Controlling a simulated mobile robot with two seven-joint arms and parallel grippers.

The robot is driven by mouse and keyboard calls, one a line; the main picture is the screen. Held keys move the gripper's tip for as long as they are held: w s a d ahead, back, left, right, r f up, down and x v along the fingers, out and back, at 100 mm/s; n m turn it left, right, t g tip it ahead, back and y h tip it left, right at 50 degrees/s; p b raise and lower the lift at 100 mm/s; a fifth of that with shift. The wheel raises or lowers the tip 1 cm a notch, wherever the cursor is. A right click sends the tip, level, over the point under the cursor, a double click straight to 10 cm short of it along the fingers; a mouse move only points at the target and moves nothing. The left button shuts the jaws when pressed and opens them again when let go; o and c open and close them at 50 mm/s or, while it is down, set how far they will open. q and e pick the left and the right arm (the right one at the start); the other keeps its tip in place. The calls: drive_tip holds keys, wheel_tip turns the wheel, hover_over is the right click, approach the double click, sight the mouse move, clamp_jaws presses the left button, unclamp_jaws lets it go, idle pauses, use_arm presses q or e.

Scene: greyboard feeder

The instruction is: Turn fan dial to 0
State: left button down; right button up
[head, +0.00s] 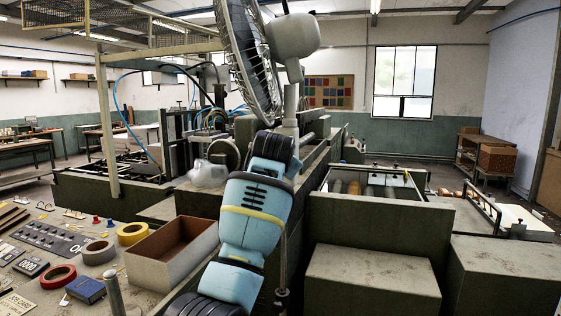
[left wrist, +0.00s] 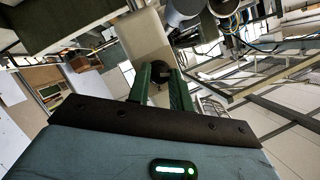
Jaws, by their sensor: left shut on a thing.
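The fan has a wire cage (head: 247,60) and a pale rounded motor housing (head: 293,36) on a pale post. In the head view my left arm rises in front of the post, and its gripper is hidden. In the left wrist view the green fingers of my left gripper (left wrist: 161,84) are shut on a small dark round part, which looks like the fan dial (left wrist: 160,71). The dial sits against a pale beige body (left wrist: 143,42). Its markings and setting cannot be read. My right gripper is in neither view.
An open cardboard box (head: 172,250), tape rolls (head: 132,233) and a blue box (head: 86,289) lie on the bench at the left. Dark machine covers (head: 372,280) fill the lower right. A thin post (head: 114,292) stands at the front.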

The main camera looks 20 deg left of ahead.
use_arm(q)
drive_tip(key=c, duration=1.3)
unclamp_jaws()
drive_tip(key=shift+o, duration=0.2)
drive_tip(key=shift+s, duration=0.15)
drive_tip(key=v, duration=0.7)
drive_tip(key=shift+s, duration=0.25)
